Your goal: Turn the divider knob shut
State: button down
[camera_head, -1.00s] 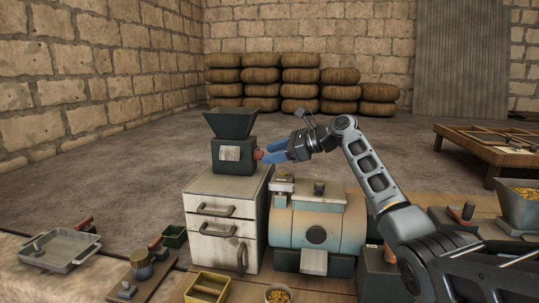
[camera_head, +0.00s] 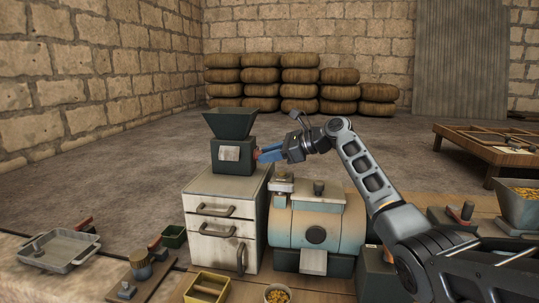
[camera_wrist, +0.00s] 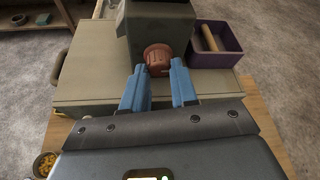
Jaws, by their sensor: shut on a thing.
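The divider is a dark green box (camera_head: 228,160) with a flared hopper on top, standing on a pale cabinet. Its round red-brown knob (camera_wrist: 158,56) sticks out of the side facing my gripper. In the head view the knob (camera_head: 257,155) is a small reddish spot at the divider's right side, mostly covered by the fingers. My gripper (camera_wrist: 157,72) has its two blue fingers on either side of the knob, shut on it. In the head view the gripper (camera_head: 262,155) reaches in from the right. Any mark of the knob's shut position cannot be made out.
The white cabinet (camera_head: 222,231) with drawers carries the divider. A tan and green drum machine (camera_head: 316,229) stands right of it, below my arm. A purple tray (camera_wrist: 219,45) with a wooden roller lies beside the divider. Stacked sacks (camera_head: 262,89) are far behind.

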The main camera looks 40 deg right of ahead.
jog(key=shift+a+r+p, duration=0.1)
jog(key=shift+p, duration=0.5)
jog(key=n+t, duration=0.1)
jog(key=n, duration=0.2)
jog(key=n+t+h+b, duration=0.1)
jog(key=n+t, duration=0.1)
jog(key=f+n+t+h+b, duration=0.1)
jog(key=n, duration=0.2)
jog(key=shift+s+a+f+n, duration=0.1)
jog(key=shift+s+a+n, duration=0.1)
jog(key=shift+n, duration=0.1)
jog(key=shift+t+b, duration=0.3)
jog(key=c, duration=0.9)
grip_release()
